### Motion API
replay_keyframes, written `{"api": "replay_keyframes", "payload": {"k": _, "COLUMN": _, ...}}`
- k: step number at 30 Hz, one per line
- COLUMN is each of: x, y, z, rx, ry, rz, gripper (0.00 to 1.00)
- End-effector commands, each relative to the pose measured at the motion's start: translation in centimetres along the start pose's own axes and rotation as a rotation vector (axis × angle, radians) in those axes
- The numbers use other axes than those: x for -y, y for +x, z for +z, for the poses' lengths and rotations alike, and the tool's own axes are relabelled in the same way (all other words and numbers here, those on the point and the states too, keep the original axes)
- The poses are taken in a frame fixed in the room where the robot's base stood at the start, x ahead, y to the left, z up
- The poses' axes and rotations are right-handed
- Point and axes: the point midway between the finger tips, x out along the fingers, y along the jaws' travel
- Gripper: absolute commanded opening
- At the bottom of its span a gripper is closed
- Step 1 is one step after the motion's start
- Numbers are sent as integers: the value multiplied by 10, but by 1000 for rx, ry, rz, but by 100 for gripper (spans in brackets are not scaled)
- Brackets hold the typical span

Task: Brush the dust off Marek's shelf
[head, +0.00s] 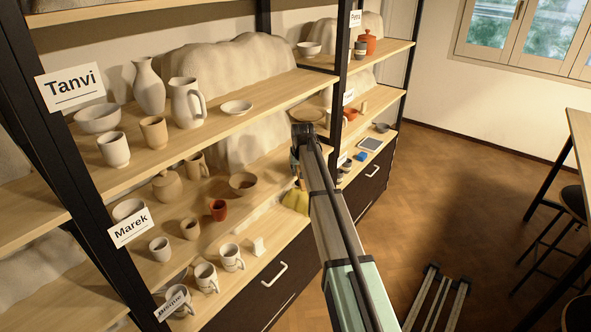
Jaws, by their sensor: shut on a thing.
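Marek's shelf (148,268) is the middle board at left, under a white "Marek" label (129,227). On it stand a pale bowl (128,210), a lidded tan jar (167,186), a tan pitcher (196,164), a brown bowl (243,184), a red cup (218,210), a tan cup (190,228) and a white cup (160,249). I cannot make out dust. My gripper (298,182) is small and partly hidden by my arm, near the shelf's right end. It is shut on a yellow thing (295,199), perhaps a brush; whether this touches the board is unclear.
Tanvi's shelf (216,123) above holds a vase (149,86), a jug (187,103) and other pots. Several mugs (206,278) stand on the board below. A black post (341,60) divides the bays. Stools (574,198) and a table (580,125) stand at right; floor between is mostly clear.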

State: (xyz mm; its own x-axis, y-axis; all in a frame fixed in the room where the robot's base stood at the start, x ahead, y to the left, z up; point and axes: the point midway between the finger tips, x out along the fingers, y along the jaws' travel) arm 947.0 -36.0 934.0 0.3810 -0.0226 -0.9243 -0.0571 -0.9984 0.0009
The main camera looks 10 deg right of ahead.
Motion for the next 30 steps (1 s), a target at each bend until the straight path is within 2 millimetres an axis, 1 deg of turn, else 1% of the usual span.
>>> {"api": "replay_keyframes", "payload": {"k": 1, "x": -4, "y": -2, "z": 6, "rx": 3, "ry": 1, "rz": 1, "gripper": 0}}
{"api": "replay_keyframes", "payload": {"k": 6, "x": -13, "y": -6, "z": 14, "rx": 2, "ry": 1, "rz": 1, "gripper": 0}}
{"api": "replay_keyframes", "payload": {"k": 13, "x": -18, "y": -6, "z": 17, "rx": 2, "ry": 0, "rz": 0, "gripper": 0}}
{"api": "replay_keyframes", "payload": {"k": 20, "x": -11, "y": -4, "z": 10, "rx": 1, "ry": -1, "rz": -1, "gripper": 0}}
{"api": "replay_keyframes", "payload": {"k": 30, "x": 7, "y": 2, "z": -8, "rx": 0, "ry": 0, "rz": -1, "gripper": 0}}
